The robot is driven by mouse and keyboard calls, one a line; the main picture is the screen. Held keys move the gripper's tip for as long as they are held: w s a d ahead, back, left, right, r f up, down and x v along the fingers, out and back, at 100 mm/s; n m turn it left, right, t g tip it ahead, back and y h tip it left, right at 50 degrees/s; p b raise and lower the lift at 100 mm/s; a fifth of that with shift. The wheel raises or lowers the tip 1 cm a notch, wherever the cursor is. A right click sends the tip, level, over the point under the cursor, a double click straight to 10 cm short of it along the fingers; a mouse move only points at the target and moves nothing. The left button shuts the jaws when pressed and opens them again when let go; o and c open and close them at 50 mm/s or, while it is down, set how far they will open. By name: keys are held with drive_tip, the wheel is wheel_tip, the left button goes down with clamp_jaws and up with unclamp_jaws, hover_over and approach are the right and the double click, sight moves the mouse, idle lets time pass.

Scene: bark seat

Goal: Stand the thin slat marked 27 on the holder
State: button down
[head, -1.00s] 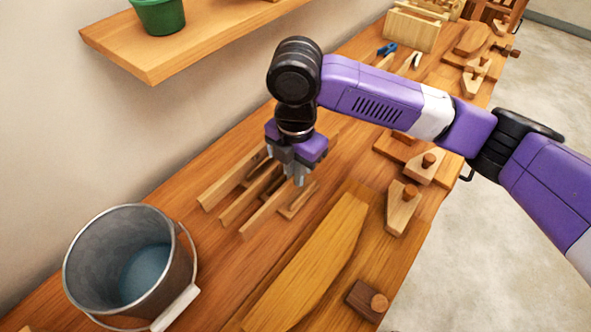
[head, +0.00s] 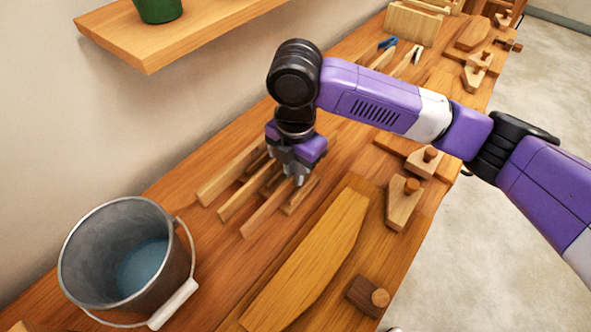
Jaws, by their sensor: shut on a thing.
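Several wooden slats lie side by side on the bench left of centre, partly under my gripper: a left slat (head: 222,181), a middle slat (head: 238,203) and a right slat (head: 264,213). A shorter thin piece (head: 301,197) lies at their right end. No number is legible, so I cannot tell which is marked 27. My gripper (head: 297,180) points down at the right end of the group and is shut on a thin wooden slat; its fingers hide the grip. A pale slotted wooden rack (head: 412,25) at the far end may be the holder.
A metal bucket (head: 128,262) stands at the lower left. A long tapered board (head: 308,262) lies right of the slats. Pegged wooden blocks (head: 402,203) line the right bench edge. A shelf (head: 150,45) with a green pot (head: 158,8) overhangs at upper left.

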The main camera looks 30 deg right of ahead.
drive_tip(key=shift+f, duration=0.25)
idle(0.5)
drive_tip(key=c, duration=1.5)
unclamp_jaws()
drive_tip(key=shift+o, duration=0.2)
wheel_tip(320, 180, up, 11)
drive_tip(key=p, duration=0.8)
drive_tip(key=shift+p, duration=0.4)
